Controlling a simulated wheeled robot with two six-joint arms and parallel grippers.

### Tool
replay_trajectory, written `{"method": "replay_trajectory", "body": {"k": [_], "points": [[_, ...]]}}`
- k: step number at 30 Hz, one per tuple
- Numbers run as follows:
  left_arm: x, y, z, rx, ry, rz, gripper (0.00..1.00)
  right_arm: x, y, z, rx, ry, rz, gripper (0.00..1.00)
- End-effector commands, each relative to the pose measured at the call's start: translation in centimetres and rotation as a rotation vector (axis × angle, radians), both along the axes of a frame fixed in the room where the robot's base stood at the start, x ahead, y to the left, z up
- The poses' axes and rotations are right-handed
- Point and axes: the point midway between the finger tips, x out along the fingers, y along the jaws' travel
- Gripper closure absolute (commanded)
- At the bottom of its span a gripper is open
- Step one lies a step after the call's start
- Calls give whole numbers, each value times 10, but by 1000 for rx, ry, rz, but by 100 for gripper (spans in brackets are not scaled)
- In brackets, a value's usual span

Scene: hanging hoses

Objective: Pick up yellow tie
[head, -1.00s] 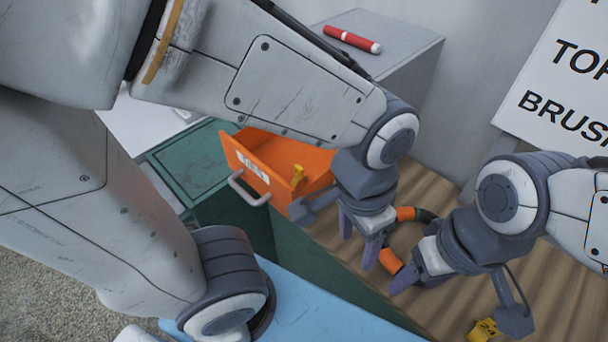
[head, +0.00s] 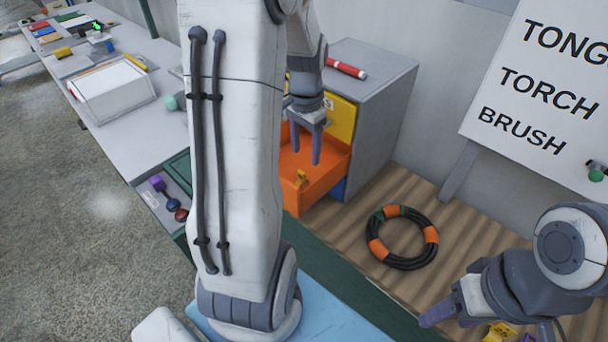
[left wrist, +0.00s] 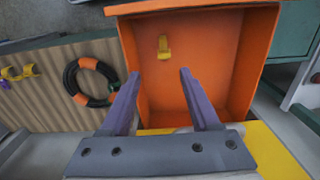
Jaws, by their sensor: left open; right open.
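The yellow tie (head: 301,178) lies inside the open orange drawer (head: 331,180), near its front. It also shows in the left wrist view (left wrist: 164,48), on the drawer floor beyond my fingertips. My left gripper (head: 303,158) is open and empty above the back part of the drawer, fingers pointing down. In the left wrist view its two fingers (left wrist: 160,76) are spread, and the tie lies apart from them, a little left of the middle. My right gripper (head: 440,312) is low at the right, over the wooden surface, away from the drawer; its far finger is partly hidden.
A black hose ring with orange bands (head: 403,238) lies on the wooden surface. A yellow tag (head: 498,332) is beside my right gripper. A red marker (head: 346,68) lies on the grey cabinet (head: 385,80). The drawer walls surround the tie.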

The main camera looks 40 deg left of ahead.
Motion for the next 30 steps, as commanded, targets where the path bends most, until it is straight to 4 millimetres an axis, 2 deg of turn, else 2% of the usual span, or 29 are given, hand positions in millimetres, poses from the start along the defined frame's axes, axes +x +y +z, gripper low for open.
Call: {"method": "replay_trajectory", "body": {"k": [3, 11, 15, 18, 27, 28, 30], "points": [[-4, 5, -17, -2, 4, 11, 38, 0, 0, 4, 0, 0, 0, 40], [-6, 7, -38, -3, 4, 14, 38, 0, 0, 12, 0, 0, 0, 40], [-7, 6, -59, -4, 5, 13, 38, 0, 0, 22, 0, 0, -1, 40], [-6, 6, -73, -2, 3, 11, 38, 0, 0, 22, 0, 0, 0, 40], [-5, 5, -81, 0, -1, 9, 38, 0, 0, 22, 0, 0, 0, 40], [-4, 5, -81, 0, -1, 9, 41, 0, 0, 22, 0, 0, 1, 40], [-4, 5, -81, 0, -1, 9, 68, 0, 0, 22, 0, 0, 1, 40]]}}
